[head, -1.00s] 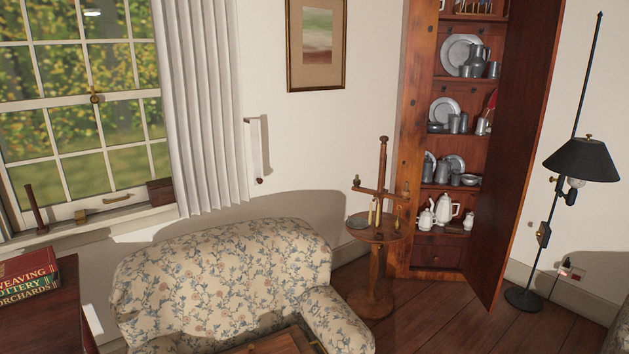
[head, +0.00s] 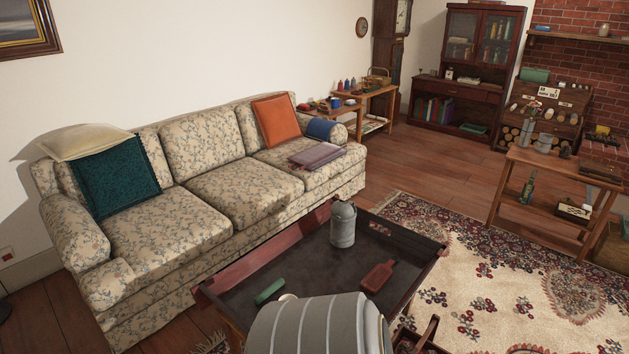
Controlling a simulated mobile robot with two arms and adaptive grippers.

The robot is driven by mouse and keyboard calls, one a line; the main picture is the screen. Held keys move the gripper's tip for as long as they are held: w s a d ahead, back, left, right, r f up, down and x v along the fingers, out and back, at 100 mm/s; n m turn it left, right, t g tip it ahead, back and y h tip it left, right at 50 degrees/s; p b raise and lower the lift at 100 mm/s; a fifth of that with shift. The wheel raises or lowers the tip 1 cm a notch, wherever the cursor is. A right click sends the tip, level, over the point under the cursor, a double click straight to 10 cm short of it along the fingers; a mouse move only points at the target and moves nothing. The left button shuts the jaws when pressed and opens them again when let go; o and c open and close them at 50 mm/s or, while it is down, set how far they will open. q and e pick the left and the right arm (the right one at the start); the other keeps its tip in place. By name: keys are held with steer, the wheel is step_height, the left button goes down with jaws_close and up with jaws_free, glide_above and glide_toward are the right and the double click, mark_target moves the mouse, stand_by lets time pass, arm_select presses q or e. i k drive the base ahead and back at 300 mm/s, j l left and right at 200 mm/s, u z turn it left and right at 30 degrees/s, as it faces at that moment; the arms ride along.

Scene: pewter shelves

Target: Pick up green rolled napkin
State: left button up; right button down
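A small green rolled item (head: 269,291), which looks like the green rolled napkin, lies on the dark coffee table (head: 310,262) near its left end in the head view. A red bottle-shaped item (head: 378,277) lies to its right on the same table top. A grey metal can (head: 343,225) stands upright near the table's far edge. Neither of my grippers is in view, so I cannot see how they stand.
A large grey ribbed shape hides the table's near part; I cannot tell what it is. A floral sofa (head: 209,190) stands close behind the table. A patterned rug (head: 485,265) lies to the right, with a wooden side table (head: 559,166) beyond. Wood floor is open behind the rug.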

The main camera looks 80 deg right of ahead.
mark_target(273, 288)
steer(key=z, duration=2.35)
